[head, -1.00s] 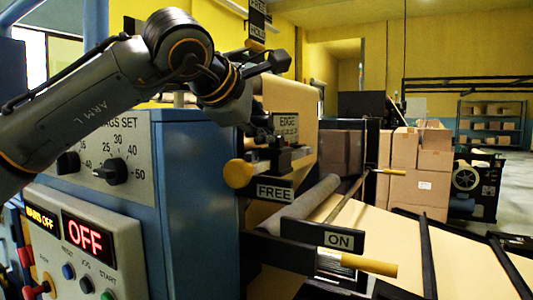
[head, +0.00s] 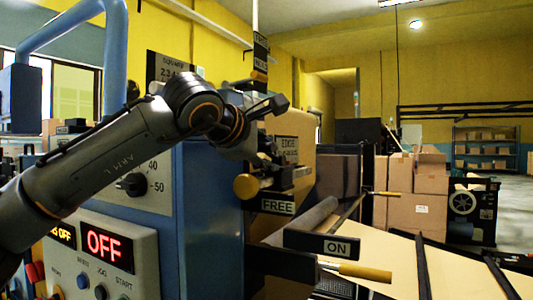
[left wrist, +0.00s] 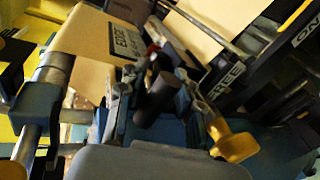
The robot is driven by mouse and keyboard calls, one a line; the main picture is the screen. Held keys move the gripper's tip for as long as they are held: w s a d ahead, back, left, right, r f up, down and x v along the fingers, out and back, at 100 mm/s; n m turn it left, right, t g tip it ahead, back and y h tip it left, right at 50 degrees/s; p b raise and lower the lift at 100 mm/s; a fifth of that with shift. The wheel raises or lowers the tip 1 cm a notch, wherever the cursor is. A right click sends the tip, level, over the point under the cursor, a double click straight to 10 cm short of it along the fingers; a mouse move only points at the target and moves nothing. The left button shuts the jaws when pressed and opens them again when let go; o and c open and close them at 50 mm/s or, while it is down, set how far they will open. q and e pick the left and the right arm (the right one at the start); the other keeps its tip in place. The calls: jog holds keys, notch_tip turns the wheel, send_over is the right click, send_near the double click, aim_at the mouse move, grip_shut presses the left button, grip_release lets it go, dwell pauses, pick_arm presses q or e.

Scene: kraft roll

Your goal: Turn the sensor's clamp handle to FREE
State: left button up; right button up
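The clamp handle with its round yellow knob (head: 246,187) sticks out on the near side of the edge sensor (head: 287,172), just left of a FREE plate (head: 277,205). In the left wrist view the yellow knob (left wrist: 232,142) is at lower right, outside the fingers. The FREE plate (left wrist: 225,80) is above it. My left gripper (head: 272,162) is just above and behind the knob, close to the sensor. Its fingers (left wrist: 155,92) are spread, with a dark cylinder (left wrist: 158,100) showing between them; I cannot tell whether they touch it. My right gripper is out of view.
A blue machine cabinet (head: 210,220) with a lit red OFF display (head: 104,247) stands left of the sensor. A second yellow-ended lever (head: 365,272) lies below an ON plate (head: 335,247). Brown kraft paper (head: 395,250) runs to the right. Stacked cartons (head: 415,190) stand behind.

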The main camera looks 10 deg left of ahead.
pick_arm(q)
jog(key=shift+r, duration=0.1)
jog(key=shift+s+a, duration=0.1)
jog(key=v, duration=1.1)
jog(key=shift+s+r, duration=0.2)
jog(key=shift+s, duration=0.15)
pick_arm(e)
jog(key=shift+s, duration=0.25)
